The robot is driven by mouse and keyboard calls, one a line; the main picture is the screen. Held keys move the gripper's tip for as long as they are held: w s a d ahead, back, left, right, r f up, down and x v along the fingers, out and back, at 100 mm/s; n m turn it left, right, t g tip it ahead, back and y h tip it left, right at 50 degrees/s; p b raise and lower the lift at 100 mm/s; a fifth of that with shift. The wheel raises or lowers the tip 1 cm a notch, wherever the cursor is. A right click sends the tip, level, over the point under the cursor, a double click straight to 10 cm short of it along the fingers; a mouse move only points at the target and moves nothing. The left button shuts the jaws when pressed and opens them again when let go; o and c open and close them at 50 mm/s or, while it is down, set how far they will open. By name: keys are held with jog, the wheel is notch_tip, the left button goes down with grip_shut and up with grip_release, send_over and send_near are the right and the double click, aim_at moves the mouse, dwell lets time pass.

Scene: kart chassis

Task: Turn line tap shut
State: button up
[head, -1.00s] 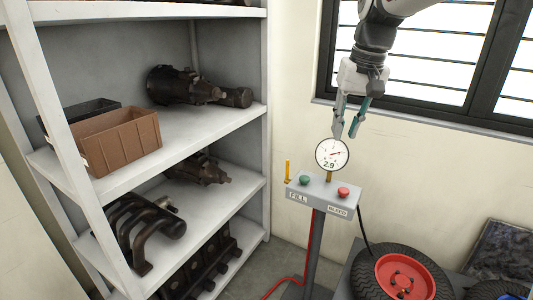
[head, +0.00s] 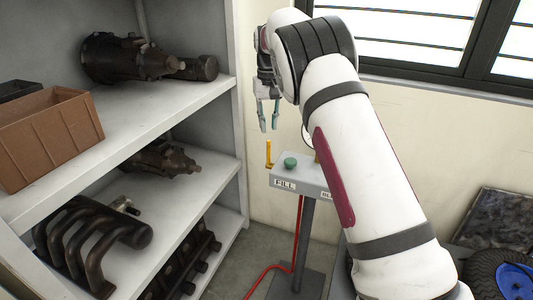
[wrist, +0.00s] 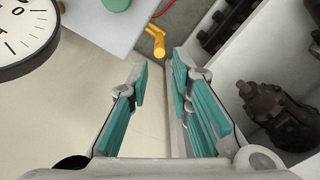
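The yellow tap lever (head: 268,153) stands upright at the left end of the grey control box (head: 287,183). It also shows in the wrist view (wrist: 156,40), just beyond my fingertips and roughly between their lines. My gripper (head: 269,122) points down above the lever, with its teal-padded fingers apart. In the wrist view, the gap between the fingers (wrist: 158,85) is empty. My fingers appear clear of the lever. A red hose (head: 298,235) runs down beside the stand.
A green button (head: 291,162) sits beside the lever. The dial gauge (wrist: 22,32) is close at left in the wrist view; my arm mostly hides it in the head view. The shelf (head: 185,105) with dark metal parts stands left. A window (head: 430,40) is behind.

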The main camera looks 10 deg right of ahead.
aim_at(268, 163)
notch_tip(268, 163, down, 12)
jog(key=shift+b, duration=0.35)
jog(key=shift+c, duration=0.6)
grip_shut()
